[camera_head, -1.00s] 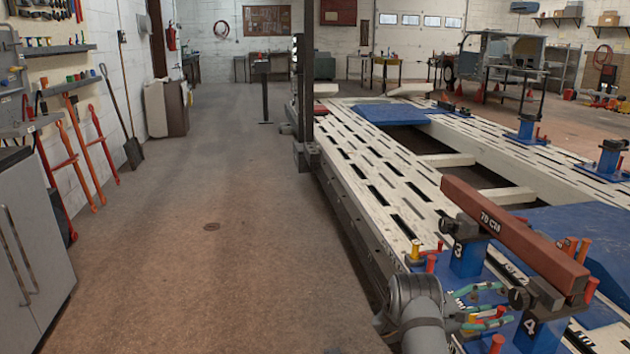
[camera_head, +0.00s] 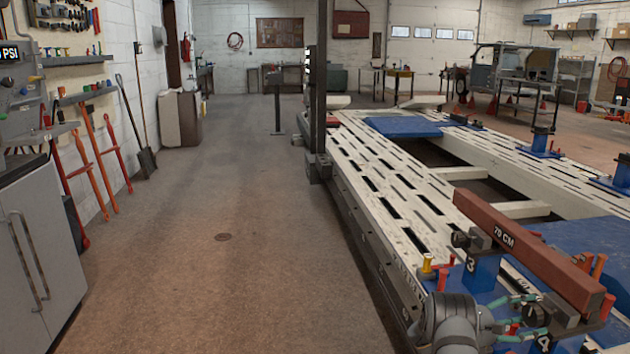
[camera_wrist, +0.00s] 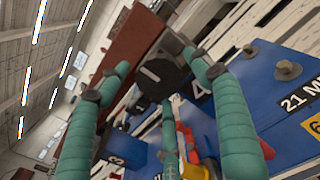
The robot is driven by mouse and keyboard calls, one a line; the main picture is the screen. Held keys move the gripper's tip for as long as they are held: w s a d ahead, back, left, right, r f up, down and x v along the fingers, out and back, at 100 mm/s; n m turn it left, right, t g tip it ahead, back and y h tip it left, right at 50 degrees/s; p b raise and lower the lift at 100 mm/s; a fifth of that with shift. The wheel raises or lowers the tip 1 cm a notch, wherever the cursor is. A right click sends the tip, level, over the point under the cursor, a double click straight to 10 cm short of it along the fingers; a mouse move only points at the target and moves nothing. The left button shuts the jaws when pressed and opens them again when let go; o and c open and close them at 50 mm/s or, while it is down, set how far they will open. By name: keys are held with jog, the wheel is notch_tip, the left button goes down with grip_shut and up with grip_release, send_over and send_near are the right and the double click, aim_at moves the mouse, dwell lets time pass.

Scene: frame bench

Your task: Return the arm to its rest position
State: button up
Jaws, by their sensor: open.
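My gripper (camera_head: 530,315) is at the lower right of the head view, low beside the near blue stand marked 4 (camera_head: 543,343). Its teal fingers are spread apart and hold nothing. In the wrist view my gripper (camera_wrist: 158,66) has fingers on either side of a dark round knob (camera_wrist: 157,76), with a gap visible; whether any finger touches it I cannot tell. A red-brown bar marked 70 CM (camera_head: 530,250) lies across the stands marked 3 (camera_head: 480,268) and 4; the bar also shows in the wrist view (camera_wrist: 128,48).
The slotted white frame bench (camera_head: 400,205) runs away on the right, with a dark upright post (camera_head: 318,90) at its left side. Red and yellow pegs (camera_head: 427,263) stand near my arm. A grey cabinet (camera_head: 40,250) is at left. The floor between (camera_head: 220,280) is clear.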

jog(key=s+a, duration=0.1)
jog(key=a, duration=1)
jog(key=d, duration=0.7)
jog(key=w+d, duration=0.1)
jog(key=d, duration=0.3)
jog(key=shift+d, duration=0.1)
jog(key=shift+w+f+m+b, duration=0.1)
jog(key=shift+m+b, duration=0.2)
jog(key=shift+m, duration=0.2)
jog(key=m+b, duration=0.1)
jog(key=m, duration=0.3)
jog(key=m+b, duration=0.1)
jog(key=m, duration=0.8)
jog(key=m+b, duration=0.1)
jog(key=m, duration=0.2)
jog(key=shift+r+m, duration=0.2)
jog(key=shift+m, duration=0.2)
jog(key=m, duration=0.4)
jog(key=shift+m, duration=0.4)
